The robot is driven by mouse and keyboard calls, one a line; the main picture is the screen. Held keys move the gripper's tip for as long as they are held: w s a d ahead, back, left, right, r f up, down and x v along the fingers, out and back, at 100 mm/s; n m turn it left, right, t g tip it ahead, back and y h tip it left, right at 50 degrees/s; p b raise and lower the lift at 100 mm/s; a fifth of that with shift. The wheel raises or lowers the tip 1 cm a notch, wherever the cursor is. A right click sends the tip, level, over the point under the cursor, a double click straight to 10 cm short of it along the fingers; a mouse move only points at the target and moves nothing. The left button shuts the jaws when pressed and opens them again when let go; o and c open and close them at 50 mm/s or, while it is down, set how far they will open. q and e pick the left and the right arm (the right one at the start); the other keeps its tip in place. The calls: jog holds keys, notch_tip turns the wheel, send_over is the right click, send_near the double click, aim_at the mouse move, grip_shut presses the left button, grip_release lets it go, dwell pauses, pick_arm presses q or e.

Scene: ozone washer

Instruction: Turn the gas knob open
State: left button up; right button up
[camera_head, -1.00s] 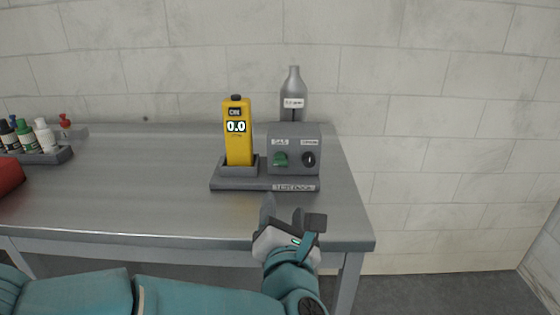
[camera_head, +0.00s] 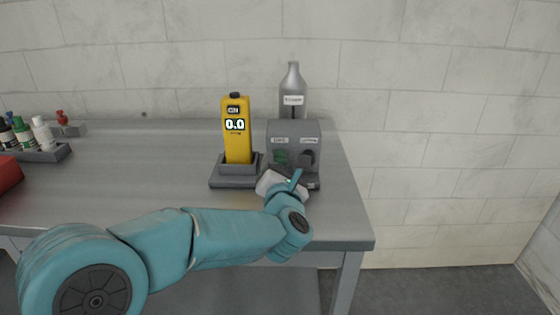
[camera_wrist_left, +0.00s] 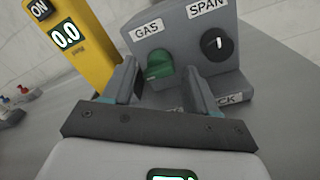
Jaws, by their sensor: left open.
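The grey control box (camera_head: 318,132) stands on the table, with a green gas knob (camera_head: 280,157) on its front left, partly hidden by my gripper in the head view. In the left wrist view the green gas knob (camera_wrist_left: 158,64) sits under a "GAS" label, with a black span knob (camera_wrist_left: 217,44) to its right. My left gripper (camera_wrist_left: 163,85) is open, its two fingers pointing at the box front on either side of the green knob, which shows between the tips. I cannot tell whether a finger touches it. My right gripper is not in view.
A yellow meter (camera_head: 237,145) reading 0.0 stands in a dock left of the box. A grey gas bottle (camera_head: 293,85) stands behind the box. Several small bottles (camera_head: 42,133) sit in a rack at far left. The table middle (camera_head: 140,165) is clear.

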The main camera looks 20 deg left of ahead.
pick_arm(q)
jog(key=shift+w+a, duration=0.25)
jog(key=shift+w, duration=0.4)
jog(key=c, duration=0.9)
